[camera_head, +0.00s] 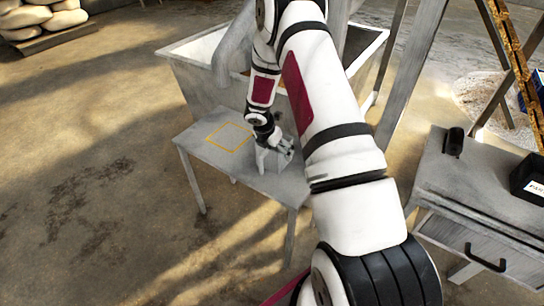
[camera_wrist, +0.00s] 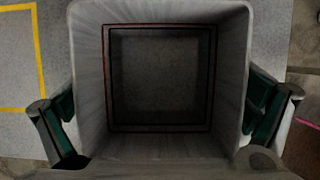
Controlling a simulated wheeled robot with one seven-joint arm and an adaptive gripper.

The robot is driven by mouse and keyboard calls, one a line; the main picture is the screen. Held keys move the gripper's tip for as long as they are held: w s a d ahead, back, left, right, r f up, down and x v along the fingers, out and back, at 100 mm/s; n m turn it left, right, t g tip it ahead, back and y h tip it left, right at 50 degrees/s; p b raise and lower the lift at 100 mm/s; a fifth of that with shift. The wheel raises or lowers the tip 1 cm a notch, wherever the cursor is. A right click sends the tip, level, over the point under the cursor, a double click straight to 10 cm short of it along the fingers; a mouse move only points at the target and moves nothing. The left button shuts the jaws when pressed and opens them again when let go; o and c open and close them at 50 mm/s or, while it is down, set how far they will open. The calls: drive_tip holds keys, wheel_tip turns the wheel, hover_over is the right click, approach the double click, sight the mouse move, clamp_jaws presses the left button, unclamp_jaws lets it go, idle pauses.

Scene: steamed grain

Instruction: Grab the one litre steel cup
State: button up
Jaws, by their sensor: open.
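The steel cup is a grey, square, open-topped vessel (camera_wrist: 88,95). In the wrist view I look straight down into it, and a dark red and black line runs around its inside. In the head view the cup (camera_head: 268,160) stands on the small grey table (camera_head: 200,150), partly hidden by my arm's end. My gripper (camera_wrist: 160,122) is open, with one finger at the left of the cup and one at the right. In the head view my gripper (camera_head: 284,147) is at the cup. I cannot tell whether the fingers touch its walls.
A yellow square outline (camera_head: 230,137) is marked on the table left of the cup. A large grey bin (camera_head: 188,88) stands directly behind the table. At right is a grey bench (camera_head: 450,185) with a black cylinder (camera_head: 454,141) and a labelled black box (camera_head: 528,178).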

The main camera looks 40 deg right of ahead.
drive_tip(key=c, duration=1.4)
drive_tip(key=shift+c, duration=0.2)
